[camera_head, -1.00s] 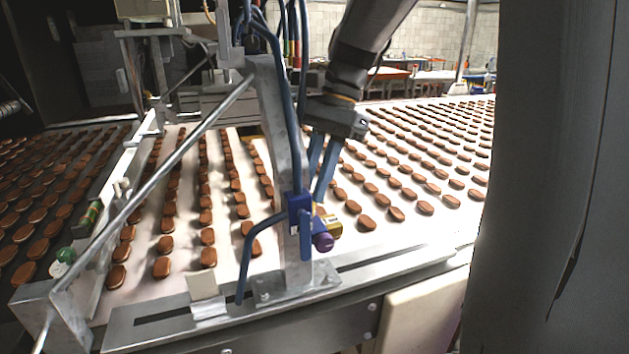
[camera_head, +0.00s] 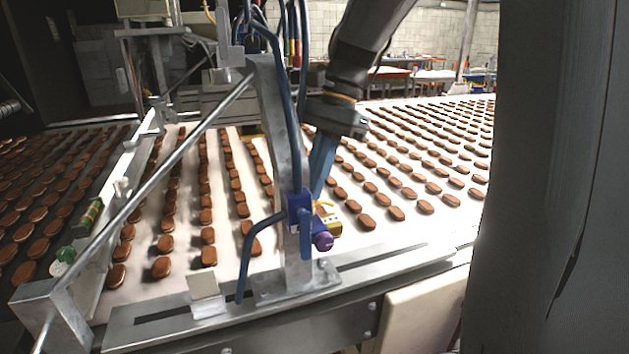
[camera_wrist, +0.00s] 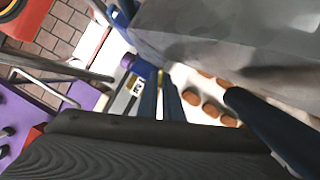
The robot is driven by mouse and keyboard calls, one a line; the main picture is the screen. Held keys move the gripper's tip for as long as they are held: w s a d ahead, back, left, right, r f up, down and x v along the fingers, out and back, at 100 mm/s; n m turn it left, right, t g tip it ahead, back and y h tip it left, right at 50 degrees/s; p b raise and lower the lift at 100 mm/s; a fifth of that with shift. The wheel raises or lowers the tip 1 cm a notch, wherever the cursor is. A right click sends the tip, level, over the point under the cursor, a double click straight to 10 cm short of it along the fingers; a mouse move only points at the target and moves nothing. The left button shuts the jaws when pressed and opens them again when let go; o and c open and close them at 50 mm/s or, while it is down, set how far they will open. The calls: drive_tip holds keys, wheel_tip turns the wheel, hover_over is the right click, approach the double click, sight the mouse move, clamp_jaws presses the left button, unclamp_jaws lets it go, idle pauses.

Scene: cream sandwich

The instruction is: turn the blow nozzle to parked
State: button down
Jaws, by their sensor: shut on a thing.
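The blow nozzle unit is a blue block (camera_head: 298,208) on an upright grey metal post (camera_head: 270,130) at the conveyor's near edge. My gripper (camera_head: 319,194) comes down from above, just right of the post. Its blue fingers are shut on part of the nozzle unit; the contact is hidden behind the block.
Rows of brown sandwich biscuits (camera_head: 397,214) lie on the white belt behind and right of the post. Blue hoses (camera_head: 297,90) run down along the post. A slanted metal rod (camera_head: 160,170) crosses to the left. A slotted metal rail (camera_head: 375,277) runs along the front.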

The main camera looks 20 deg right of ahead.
idle(0.4)
drive_tip(key=c, duration=1.7)
unclamp_jaws()
drive_tip(key=shift+w+d+r+b, duration=0.25)
drive_tip(key=shift+r+b, duration=0.2)
drive_tip(key=shift+r, duration=0.15)
drive_tip(key=w+d, duration=0.1)
drive_tip(key=d, duration=0.2)
drive_tip(key=w+d+b, duration=0.1)
drive_tip(key=w+d, duration=0.1)
drive_tip(key=d, duration=0.2)
drive_tip(key=w+d+b, duration=0.1)
drive_tip(key=d, duration=0.3)
drive_tip(key=shift+w, duration=0.2)
